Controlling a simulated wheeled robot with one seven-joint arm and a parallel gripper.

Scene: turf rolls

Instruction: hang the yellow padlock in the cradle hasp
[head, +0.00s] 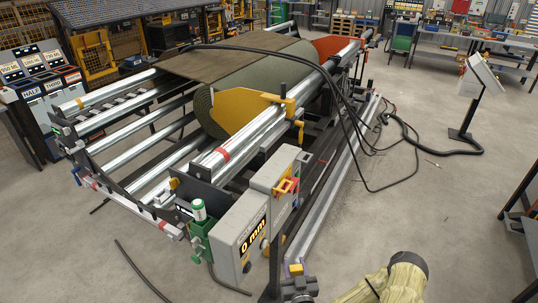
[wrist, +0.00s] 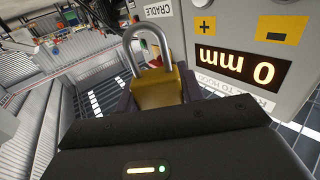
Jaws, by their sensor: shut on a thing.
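The yellow padlock (wrist: 157,88) is held between the fingers of my gripper (wrist: 158,97) in the wrist view. Its steel shackle arches out beyond the fingers and looks closed or nearly so. In the head view my gripper (head: 296,272) is at the bottom centre, below the grey control box (head: 240,238), with a small yellow patch of the padlock at its tips. The wrist view shows the "CRADLE" label (wrist: 160,12) on the grey box close beyond the shackle. A small dark and red part behind the shackle is partly hidden; I cannot tell whether it is the hasp.
A red and yellow switch (head: 287,186) sits on the upper grey box. The "0 mm" display (wrist: 238,66) is right of the padlock in the wrist view. The turf machine's steel rollers (head: 240,140) lie behind. Open concrete floor (head: 430,220) is at right.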

